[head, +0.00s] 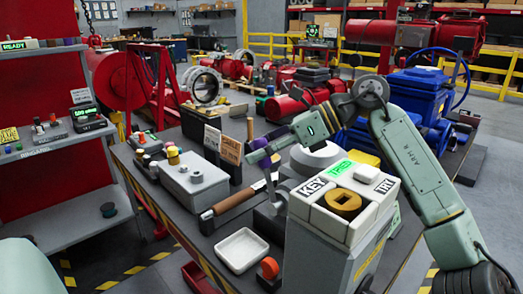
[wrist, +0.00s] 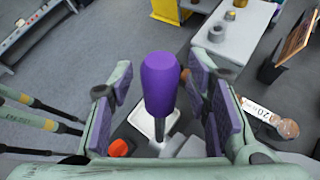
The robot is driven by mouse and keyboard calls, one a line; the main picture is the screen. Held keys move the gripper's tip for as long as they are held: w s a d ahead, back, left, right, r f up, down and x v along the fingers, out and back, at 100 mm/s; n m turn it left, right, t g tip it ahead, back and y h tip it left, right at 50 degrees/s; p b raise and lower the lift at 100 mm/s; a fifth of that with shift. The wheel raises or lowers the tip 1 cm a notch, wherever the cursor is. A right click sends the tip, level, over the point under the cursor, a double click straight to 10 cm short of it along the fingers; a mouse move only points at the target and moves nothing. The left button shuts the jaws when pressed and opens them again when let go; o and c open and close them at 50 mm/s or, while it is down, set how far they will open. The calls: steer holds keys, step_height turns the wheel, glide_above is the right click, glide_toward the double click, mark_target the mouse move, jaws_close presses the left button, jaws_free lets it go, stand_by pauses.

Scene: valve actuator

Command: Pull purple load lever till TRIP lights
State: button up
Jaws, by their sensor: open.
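The purple load lever (wrist: 160,85) stands between my gripper's fingers in the wrist view, its rounded knob on a dark shaft. My gripper (wrist: 150,80) is open, with one purple-padded finger on each side and visible gaps to the knob. In the head view my gripper (head: 258,151) reaches left over the bench; a small purple patch shows by its fingers, either pad or knob. The lever's base is mostly hidden. A white box (head: 340,200) beside it bears KEY and TRY labels and a green lit panel (head: 340,168), whose text is too small to read surely.
A white tray (head: 242,250) and an orange-red knob (head: 269,268) lie in front of the lever; the knob also shows in the wrist view (wrist: 121,147). A brown-handled tool (head: 232,201) and a grey box (head: 194,186) are at left. A blue machine (head: 415,95) stands behind my arm.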

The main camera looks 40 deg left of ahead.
steer(key=v, duration=1.2)
steer(key=shift+w, duration=0.1)
